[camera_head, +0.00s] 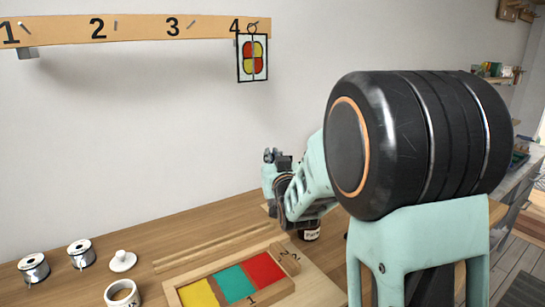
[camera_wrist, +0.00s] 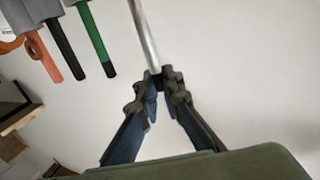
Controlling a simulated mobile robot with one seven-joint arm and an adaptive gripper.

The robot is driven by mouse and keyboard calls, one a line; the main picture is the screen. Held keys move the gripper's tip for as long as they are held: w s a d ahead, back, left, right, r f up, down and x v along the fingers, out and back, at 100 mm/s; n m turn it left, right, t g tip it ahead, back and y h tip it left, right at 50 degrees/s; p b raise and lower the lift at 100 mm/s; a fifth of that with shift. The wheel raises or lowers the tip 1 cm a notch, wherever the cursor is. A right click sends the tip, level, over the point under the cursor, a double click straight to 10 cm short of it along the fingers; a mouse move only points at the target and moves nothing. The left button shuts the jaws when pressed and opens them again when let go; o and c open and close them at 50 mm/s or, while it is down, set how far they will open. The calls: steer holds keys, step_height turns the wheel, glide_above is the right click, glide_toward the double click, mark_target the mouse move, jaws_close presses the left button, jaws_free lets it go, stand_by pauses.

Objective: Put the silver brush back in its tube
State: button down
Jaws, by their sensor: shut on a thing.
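My gripper (camera_wrist: 160,84) is shut on the silver brush (camera_wrist: 145,35), a thin silver rod that runs up from the fingertips and out of the top of the wrist view. Its far end is out of frame. At the upper left of the wrist view, grey tubes (camera_wrist: 72,18) have orange, black and green handles sticking out of them. The held brush is apart from these in the picture. I cannot make out an empty tube. In the head view my gripper (camera_head: 272,160) is small beside my arm, and the brush cannot be made out.
A dark jar (camera_head: 310,234) stands below my arm. A numbered rail (camera_head: 140,28) with a hanging panel (camera_head: 253,74) is on the wall.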

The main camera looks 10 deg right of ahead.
steer(key=shift+f+b, duration=1.1)
steer(key=shift+b, duration=0.7)
stand_by(0.8)
steer(key=c, duration=2)
jaws_free()
steer(key=o, duration=0.5)
steer(key=shift+c, duration=0.2)
steer(key=shift+r+p, duration=1.5)
steer(key=shift+r, duration=2.05)
